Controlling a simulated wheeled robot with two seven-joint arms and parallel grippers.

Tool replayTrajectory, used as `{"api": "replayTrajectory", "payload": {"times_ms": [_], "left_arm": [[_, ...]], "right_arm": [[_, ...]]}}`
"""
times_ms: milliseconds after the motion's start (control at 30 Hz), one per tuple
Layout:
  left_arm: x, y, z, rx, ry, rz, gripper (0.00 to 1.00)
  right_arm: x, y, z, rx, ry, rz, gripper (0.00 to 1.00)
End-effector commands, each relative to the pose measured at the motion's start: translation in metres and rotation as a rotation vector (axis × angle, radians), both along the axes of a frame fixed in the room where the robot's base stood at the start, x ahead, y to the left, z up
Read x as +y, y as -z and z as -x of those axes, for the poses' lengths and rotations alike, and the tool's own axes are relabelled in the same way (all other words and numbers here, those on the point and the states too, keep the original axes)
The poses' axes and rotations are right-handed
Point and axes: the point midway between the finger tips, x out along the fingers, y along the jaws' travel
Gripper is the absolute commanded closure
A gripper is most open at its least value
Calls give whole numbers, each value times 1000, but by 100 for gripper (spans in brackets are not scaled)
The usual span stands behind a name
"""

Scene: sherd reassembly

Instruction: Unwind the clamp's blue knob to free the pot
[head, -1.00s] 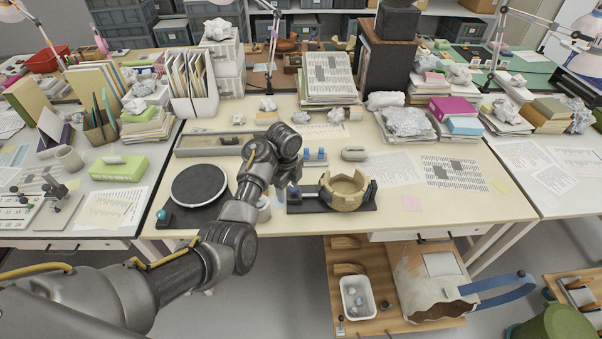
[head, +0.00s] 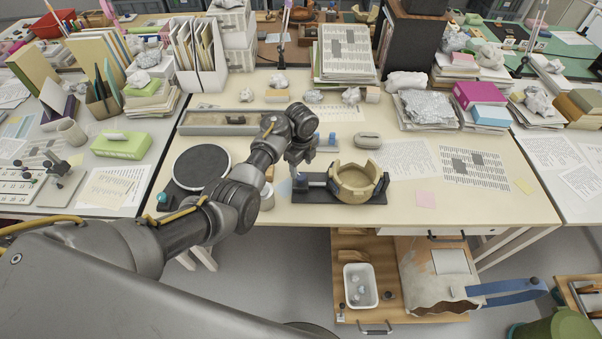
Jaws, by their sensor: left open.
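The pot (head: 346,192), a tan broken-rimmed vessel, sits in the dark clamp (head: 376,198) near the front edge of the table. The clamp's blue knob (head: 300,184) is at the clamp's left end, small and partly covered by my gripper. My left gripper (head: 298,173) comes in from the left and points down just above and behind the knob. It is open; I cannot tell if its fingers touch the knob. My right gripper is out of view.
A grey oblong block (head: 368,140) and a shallow grey tray (head: 215,122) lie behind. Printed sheets (head: 472,167) lie to the right. An open drawer holds a white tub (head: 360,286).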

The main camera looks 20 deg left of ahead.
Motion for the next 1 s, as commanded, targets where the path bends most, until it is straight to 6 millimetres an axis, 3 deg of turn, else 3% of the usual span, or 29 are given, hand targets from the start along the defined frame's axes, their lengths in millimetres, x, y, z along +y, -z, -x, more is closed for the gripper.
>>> {"api": "replayTrajectory", "payload": {"times_ms": [100, 300, 667, 1000], "left_arm": [[1, 22, 1, 1, -2, -2, 43], [1, 43, 1, 0, -3, 0, 43], [1, 48, 0, -2, -3, 1, 43], [1, 48, 0, -1, -3, 0, 85]], "right_arm": [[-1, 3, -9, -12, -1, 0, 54], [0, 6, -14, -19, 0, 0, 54], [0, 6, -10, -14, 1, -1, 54], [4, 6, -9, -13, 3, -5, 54]]}}
